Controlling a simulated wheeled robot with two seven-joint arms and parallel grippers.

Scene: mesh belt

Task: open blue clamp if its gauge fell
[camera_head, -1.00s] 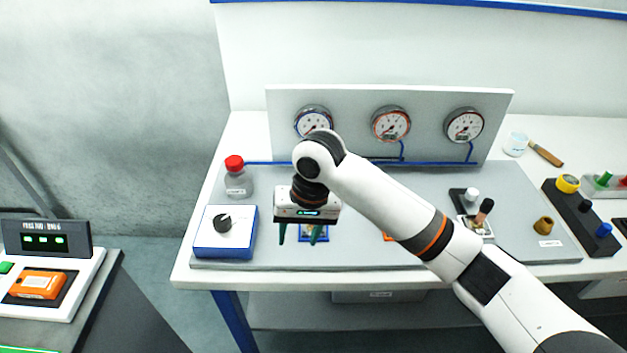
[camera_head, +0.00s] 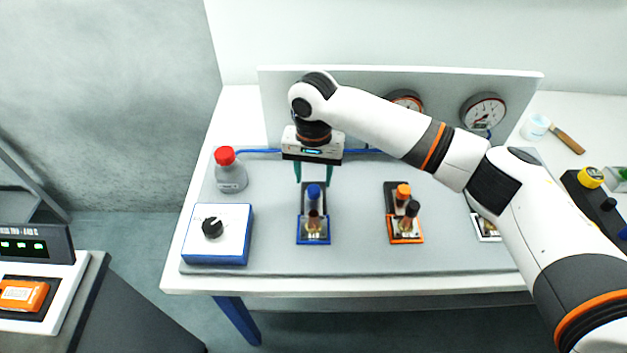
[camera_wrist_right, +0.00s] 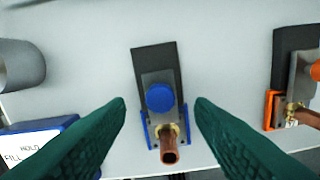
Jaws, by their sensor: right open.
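The blue clamp (camera_head: 313,229) stands on the grey board, with a blue round knob, a dark base strip and a copper-coloured tube end at its front. In the right wrist view the blue clamp's knob (camera_wrist_right: 160,97) lies between the fingers, lower down and not gripped. My right gripper (camera_head: 314,174) is open and empty, its green fingers pointing down just behind the clamp in the head view. The leftmost gauge on the back panel is hidden behind my right arm, so its needle cannot be read. My left gripper is not in view.
An orange clamp (camera_head: 405,230) stands to the right. A red-capped bottle (camera_head: 231,175) and a white box with a black dial (camera_head: 217,235) are on the left. Gauges (camera_head: 482,111) sit on the upright panel (camera_head: 440,100) behind. The board between the box and blue clamp is clear.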

